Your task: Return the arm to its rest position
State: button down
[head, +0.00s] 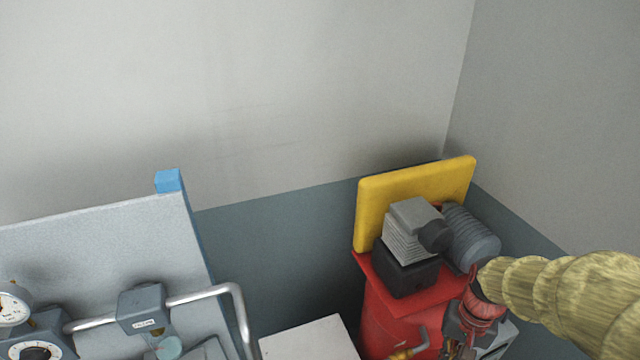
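My arm comes in from the right edge in a ribbed khaki sleeve (565,295). It ends in a red ring and my dark gripper (462,338), low in the view in front of the red tank (385,320). The gripper points down toward the bottom edge. Its fingers are small and dark against the parts behind, so I cannot tell whether they are open or hold anything. I cannot tell whether it touches the tank.
A compressor with a grey finned head (408,222), a ribbed motor (470,238) and a yellow guard (375,205) sits on the tank. At left stands a grey panel (100,235) with a gauge (12,305) and bent pipe (235,295). A white surface (310,340) lies between.

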jog(key=s+a+r+n+t+b, duration=0.4)
jog(key=a+b, duration=0.5)
jog(key=b, duration=0.4)
jog(key=shift+s+n+t+h, duration=0.4)
jog(key=shift+s+n+t, duration=0.2)
jog(key=shift+s+t, duration=0.45)
jog(key=shift+r, duration=0.15)
jog(key=c, duration=2.6)
grip_release()
